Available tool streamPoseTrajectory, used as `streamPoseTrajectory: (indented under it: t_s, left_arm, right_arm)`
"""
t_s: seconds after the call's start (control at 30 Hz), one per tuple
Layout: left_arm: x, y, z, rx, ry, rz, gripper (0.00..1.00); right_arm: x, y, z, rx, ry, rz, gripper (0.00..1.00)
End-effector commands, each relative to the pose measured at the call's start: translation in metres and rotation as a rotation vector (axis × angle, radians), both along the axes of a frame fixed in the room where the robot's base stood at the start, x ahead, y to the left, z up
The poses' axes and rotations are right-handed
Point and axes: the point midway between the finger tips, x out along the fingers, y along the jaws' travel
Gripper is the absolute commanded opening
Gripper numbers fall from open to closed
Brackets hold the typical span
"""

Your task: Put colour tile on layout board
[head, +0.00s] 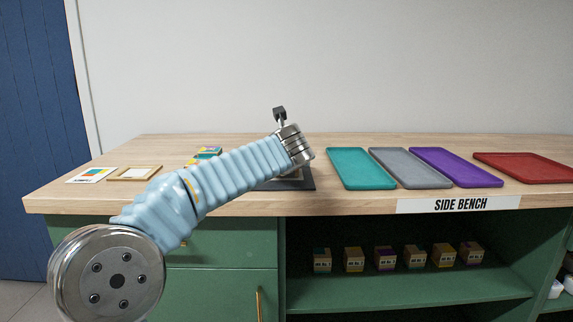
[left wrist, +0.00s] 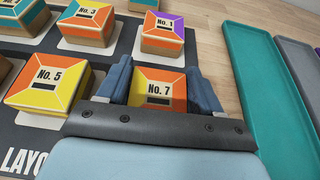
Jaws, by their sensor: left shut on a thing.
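My left gripper (left wrist: 158,74) is shut on the No. 7 tile (left wrist: 155,88), a block with an orange and yellow top. Its blue fingers are on either side of it. The tile is over the dark layout board (left wrist: 124,46); I cannot tell whether it touches it. Tiles No. 1 (left wrist: 163,32), No. 3 (left wrist: 87,20) and No. 5 (left wrist: 48,82) sit on pale squares of the board. In the head view, my left arm hides most of the board (head: 306,178) and the held tile. My right gripper is not in view.
Teal (head: 360,168), grey (head: 409,168), purple (head: 455,167) and red (head: 523,168) trays lie on the right of the bench. A colour card (head: 90,175) and a wooden frame (head: 135,173) lie at left. Several house-like blocks (head: 386,257) stand on the shelf below.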

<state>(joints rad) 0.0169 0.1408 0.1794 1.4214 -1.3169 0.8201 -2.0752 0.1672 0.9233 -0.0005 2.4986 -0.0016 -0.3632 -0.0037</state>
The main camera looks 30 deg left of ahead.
Motion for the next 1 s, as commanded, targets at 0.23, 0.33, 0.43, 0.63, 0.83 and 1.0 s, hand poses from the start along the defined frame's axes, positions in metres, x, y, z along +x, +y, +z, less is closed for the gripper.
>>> streamPoseTrajectory:
  t_s: [0.23,0.33,0.43,0.63,0.83,1.0]
  left_arm:
    - [0.0,0.0,0.001,0.0,-0.001,0.0,0.34]
    - [0.0,0.0,-0.002,-0.001,0.0,0.0,0.68]
    - [0.0,0.0,-0.001,-0.001,0.0,0.0,0.84]
    - [0.0,0.0,-0.001,-0.001,0.0,0.0,0.91]
    - [-0.002,-0.001,0.004,-0.001,-0.002,-0.001,0.91]
    - [-0.025,-0.016,0.015,0.0,-0.003,-0.001,0.91]
  right_arm:
    - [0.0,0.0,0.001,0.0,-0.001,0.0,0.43]
    - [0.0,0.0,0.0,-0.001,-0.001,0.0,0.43]
    - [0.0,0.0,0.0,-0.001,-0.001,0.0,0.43]
    - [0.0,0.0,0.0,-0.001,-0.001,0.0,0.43]
    - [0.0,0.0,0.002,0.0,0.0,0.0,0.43]
    - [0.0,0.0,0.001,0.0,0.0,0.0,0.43]
